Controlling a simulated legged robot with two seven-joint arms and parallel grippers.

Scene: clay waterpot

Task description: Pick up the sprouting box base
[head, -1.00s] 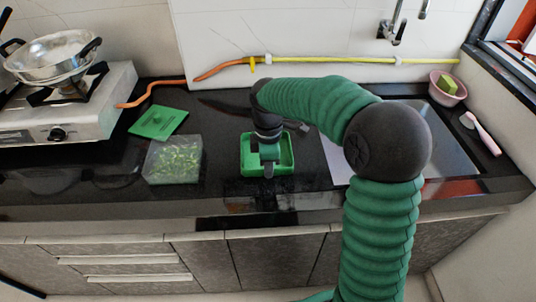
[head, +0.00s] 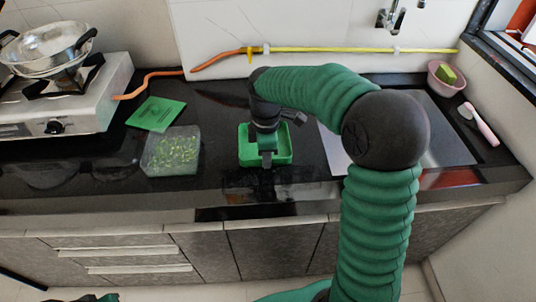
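The sprouting box base, read as the shallow green tray (head: 285,150), is on the black counter in the middle of the head view. My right gripper (head: 266,159) points down at the tray, with its fingers at the near wall. The arm covers part of the tray's inside and back. The fingers are too small and overlapped to tell if they grip the wall. I see no clear gap under the tray. Of my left arm only a dark green bit shows at the bottom left edge; its gripper cannot be made out.
A clear box with green sprouts (head: 172,152) and a flat green lid (head: 157,114) are left of the tray. A stove with a steel pan (head: 48,50) is at the far left. A pink bowl (head: 446,78) and brush (head: 481,125) are at the right. The counter's front edge is close.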

